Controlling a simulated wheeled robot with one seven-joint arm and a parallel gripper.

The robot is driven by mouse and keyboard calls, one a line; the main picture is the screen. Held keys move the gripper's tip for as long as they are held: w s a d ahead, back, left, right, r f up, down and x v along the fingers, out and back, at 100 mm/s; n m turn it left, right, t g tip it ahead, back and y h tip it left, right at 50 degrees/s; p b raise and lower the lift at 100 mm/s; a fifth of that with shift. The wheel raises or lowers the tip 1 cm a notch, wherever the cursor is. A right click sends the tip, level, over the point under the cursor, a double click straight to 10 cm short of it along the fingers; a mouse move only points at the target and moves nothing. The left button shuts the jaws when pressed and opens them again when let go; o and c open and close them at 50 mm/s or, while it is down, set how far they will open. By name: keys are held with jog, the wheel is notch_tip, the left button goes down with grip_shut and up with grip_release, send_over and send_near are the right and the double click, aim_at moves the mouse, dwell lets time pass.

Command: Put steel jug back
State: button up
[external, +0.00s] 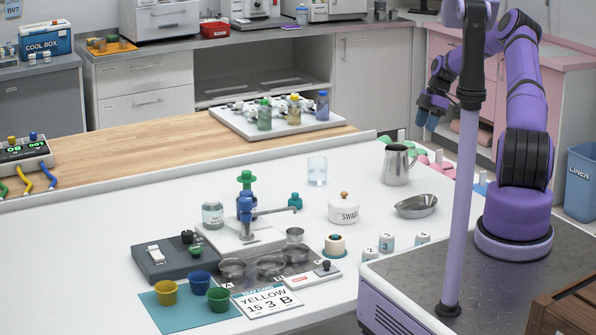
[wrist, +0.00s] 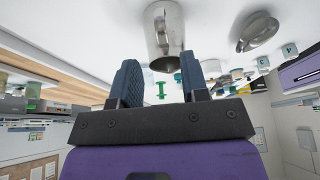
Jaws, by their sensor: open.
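The steel jug (external: 397,165) stands upright on the white table near its far right edge, with its handle toward the right. In the wrist view the jug (wrist: 163,38) shows in the upper middle, beyond my fingertips. My gripper (external: 431,112) is raised above and to the right of the jug in the external view. In the wrist view my gripper (wrist: 160,78) has its two dark blue fingers apart with nothing between them. The jug is apart from the fingers.
A steel oval dish (external: 416,206), a white swabs pot (external: 344,209) and a clear glass (external: 317,171) stand near the jug. Small numbered pots (external: 386,243) are in front. A tray with bottles (external: 276,119) is behind. Bare white tabletop lies left of the glass.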

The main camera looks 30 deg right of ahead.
jog(key=s+a+r+m+h, duration=0.2)
jog(key=s+a+r, duration=0.35)
jog(key=r, duration=0.35)
jog(key=s+a+r+m+t+h, duration=0.1)
jog(key=s+a+r+m, duration=0.2)
jog(key=s+a+r, duration=0.35)
jog(key=s+a+r+m+h, duration=0.25)
jog(key=a+r, duration=0.45)
jog(key=r, duration=0.5)
jog(key=s+a+r+m+t, duration=0.1)
jog(key=s+a+r+m, duration=0.15)
jog(key=s, duration=0.55)
jog(key=s+a+r+m+t, duration=0.15)
jog(key=s+a+r, duration=0.25)
jog(key=s, duration=0.5)
jog(key=s+a+f+m+t, duration=0.1)
jog(key=s+m, duration=0.5)
jog(key=s, duration=1)
jog(key=shift+a+f+t+y, duration=0.25)
jog(key=shift+f+t+y, duration=0.15)
jog(key=shift+t+y, duration=0.05)
